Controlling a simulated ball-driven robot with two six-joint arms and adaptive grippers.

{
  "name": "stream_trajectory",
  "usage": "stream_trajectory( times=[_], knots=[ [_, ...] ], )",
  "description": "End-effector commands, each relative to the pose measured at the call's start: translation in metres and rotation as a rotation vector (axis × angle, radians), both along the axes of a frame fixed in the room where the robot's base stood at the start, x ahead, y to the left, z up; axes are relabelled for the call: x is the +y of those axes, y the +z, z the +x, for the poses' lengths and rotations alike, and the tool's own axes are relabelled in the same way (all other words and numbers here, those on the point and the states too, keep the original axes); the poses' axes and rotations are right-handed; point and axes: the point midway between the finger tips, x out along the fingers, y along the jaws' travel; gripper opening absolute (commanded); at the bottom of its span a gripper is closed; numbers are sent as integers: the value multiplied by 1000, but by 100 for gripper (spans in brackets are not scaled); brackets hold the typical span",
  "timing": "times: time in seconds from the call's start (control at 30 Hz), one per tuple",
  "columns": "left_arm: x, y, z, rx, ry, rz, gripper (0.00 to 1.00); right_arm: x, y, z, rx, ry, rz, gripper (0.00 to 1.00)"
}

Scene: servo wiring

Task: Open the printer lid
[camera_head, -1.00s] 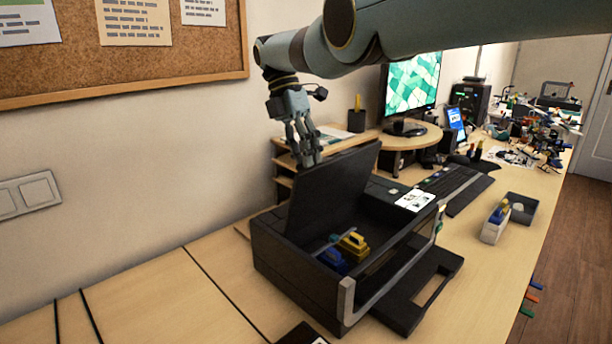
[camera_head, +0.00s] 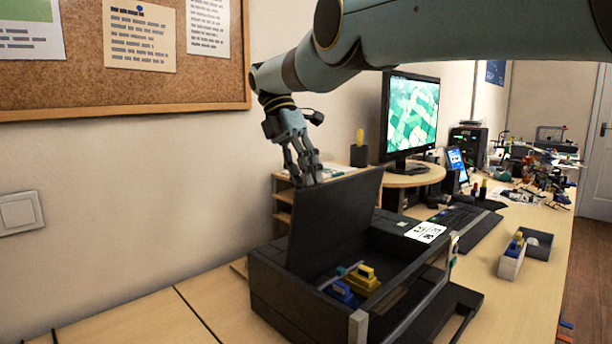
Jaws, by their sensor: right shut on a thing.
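The black printer (camera_head: 300,298) stands on the wooden desk with its lid (camera_head: 335,222) raised steeply. Yellow and blue cartridges (camera_head: 362,278) show inside the open body. My right gripper (camera_head: 308,180) is at the top left edge of the lid, pointing down, with its fingers closed on that edge. The fingertips are partly hidden behind the lid. My left gripper is out of view.
A monitor (camera_head: 411,115) on a round stand and a keyboard (camera_head: 465,222) are behind and right of the printer. A small tray (camera_head: 513,258) sits at the right. The front tray (camera_head: 455,312) sticks out over the desk. The wall is close behind the lid.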

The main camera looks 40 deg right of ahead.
Motion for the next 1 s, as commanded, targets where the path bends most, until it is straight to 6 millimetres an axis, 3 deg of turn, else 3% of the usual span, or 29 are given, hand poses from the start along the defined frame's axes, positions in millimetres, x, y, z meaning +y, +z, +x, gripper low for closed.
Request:
stream_trajectory(
  times=[0.03, 0.07, 0.23, 0.47, 1.0],
  knots=[
    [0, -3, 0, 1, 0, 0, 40, 6, -20, -1, 9, 9, 12, 0],
    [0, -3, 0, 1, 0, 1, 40, 6, -20, -1, 9, 9, 12, 24],
    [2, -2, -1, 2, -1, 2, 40, 6, -19, -1, 8, 8, 12, 41],
    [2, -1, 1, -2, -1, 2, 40, 5, -18, -1, 7, 8, 12, 36],
    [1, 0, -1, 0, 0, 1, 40, 5, -17, -1, 5, 6, 12, 36]
  ],
)
